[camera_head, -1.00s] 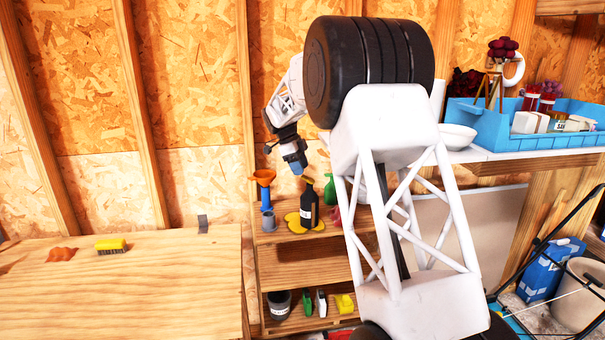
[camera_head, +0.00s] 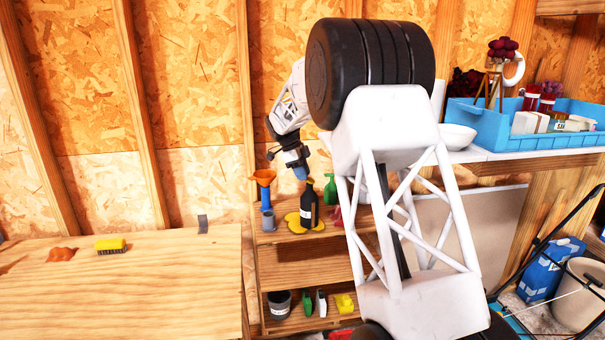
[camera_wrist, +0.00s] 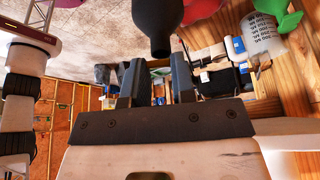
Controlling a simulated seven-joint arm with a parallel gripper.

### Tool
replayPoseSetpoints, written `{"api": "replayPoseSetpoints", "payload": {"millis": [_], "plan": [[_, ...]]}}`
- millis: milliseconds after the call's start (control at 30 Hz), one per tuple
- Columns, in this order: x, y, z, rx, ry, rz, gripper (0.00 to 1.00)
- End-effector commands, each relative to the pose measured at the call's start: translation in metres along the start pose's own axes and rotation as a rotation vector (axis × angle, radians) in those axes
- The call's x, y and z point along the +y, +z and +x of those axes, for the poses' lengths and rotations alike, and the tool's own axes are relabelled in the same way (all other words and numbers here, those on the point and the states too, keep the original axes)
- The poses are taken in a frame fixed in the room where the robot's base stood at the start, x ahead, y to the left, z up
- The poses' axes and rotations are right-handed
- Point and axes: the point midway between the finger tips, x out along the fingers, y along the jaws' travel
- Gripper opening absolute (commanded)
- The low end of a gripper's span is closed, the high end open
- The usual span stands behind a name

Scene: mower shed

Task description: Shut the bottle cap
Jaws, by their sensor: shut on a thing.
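The dark bottle (camera_head: 309,212) with a white label stands upright on the top board of the small wooden shelf. In the wrist view, its dark body and narrow neck (camera_wrist: 161,42) point down between and just beyond my fingertips. The two dark fingers of my gripper (camera_wrist: 158,75) stand a small gap apart in the wrist view. My gripper is shut on the bottle cap, but the cap is too small and dark to tell from the neck. I cannot tell how the cap sits on it.
An orange funnel (camera_head: 263,178), a grey cup (camera_head: 268,220), a yellow item (camera_head: 294,217) and a green spray bottle (camera_head: 330,187) stand close around the bottle. Several containers stand on the lower shelf board. A workbench (camera_head: 130,290) at left holds a yellow brush (camera_head: 110,245).

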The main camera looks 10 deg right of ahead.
Motion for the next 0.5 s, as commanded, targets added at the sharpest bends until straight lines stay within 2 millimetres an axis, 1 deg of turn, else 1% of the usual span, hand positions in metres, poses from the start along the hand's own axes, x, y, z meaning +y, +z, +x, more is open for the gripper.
{"api": "replayPoseSetpoints", "payload": {"millis": [233,500], "plan": [[0.0,0.005,0.002,0.064,0.001,-0.003,0.0],[0.001,0.016,0.01,0.276,0.001,-0.004,0.01]]}}
